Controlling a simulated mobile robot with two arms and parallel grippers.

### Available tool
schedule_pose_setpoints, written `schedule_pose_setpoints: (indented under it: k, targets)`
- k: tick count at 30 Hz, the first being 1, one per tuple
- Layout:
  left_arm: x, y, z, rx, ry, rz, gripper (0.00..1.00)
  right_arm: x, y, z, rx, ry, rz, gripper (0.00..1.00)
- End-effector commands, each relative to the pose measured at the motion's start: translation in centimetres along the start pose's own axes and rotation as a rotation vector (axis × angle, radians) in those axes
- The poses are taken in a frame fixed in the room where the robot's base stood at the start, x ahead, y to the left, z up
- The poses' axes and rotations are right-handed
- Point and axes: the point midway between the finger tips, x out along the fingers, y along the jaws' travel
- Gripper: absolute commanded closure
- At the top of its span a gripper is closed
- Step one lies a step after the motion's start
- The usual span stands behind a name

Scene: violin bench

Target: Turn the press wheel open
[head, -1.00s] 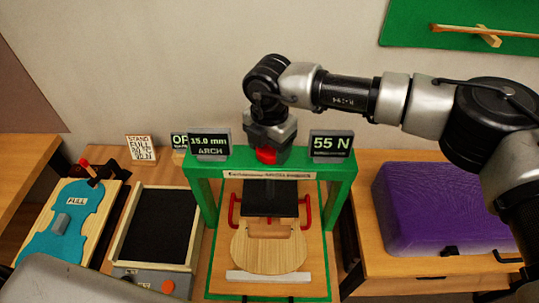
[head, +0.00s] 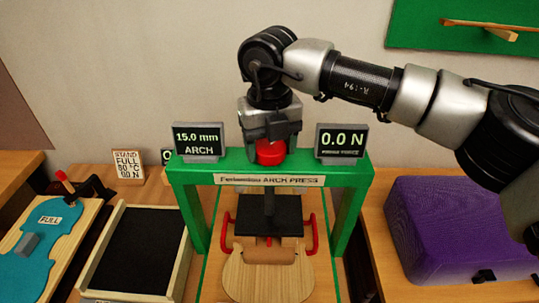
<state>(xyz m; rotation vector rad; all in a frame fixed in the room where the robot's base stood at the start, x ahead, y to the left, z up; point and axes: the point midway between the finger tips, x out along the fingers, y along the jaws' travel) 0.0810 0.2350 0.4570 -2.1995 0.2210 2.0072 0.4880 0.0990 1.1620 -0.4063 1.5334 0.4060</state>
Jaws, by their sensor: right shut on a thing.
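The green arch press (head: 190,178) stands in the middle of the bench. My right gripper (head: 270,142) is above its crossbar, shut on the red press wheel (head: 271,153), and hides the wheel's upper part. The black press plate (head: 268,220) hangs below the crossbar between red side handles, over a pale wooden plate (head: 265,278). The left display (head: 198,141) reads 15.0 mm ARCH. The right display (head: 342,142) reads 0.0 N. My left gripper is not in view.
A purple case (head: 455,230) lies on the bench at right. A black-lined tray (head: 135,250) and a blue violin-shaped template (head: 45,235) marked FULL lie at left. A card sign (head: 128,166) stands behind them. My right arm spans the upper right.

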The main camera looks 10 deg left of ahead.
Motion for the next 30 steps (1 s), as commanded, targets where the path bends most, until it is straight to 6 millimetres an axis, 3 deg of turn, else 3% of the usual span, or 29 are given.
schedule_pose_setpoints:
  k: [12, 30]
  targets:
    - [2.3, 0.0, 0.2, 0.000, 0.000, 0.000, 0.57, 0.0, -0.1, 0.1, -0.394, -0.004, 0.002, 0.61]
    - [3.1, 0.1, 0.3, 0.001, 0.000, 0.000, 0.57, -0.2, -0.2, 0.2, -0.962, -0.005, -0.001, 0.61]
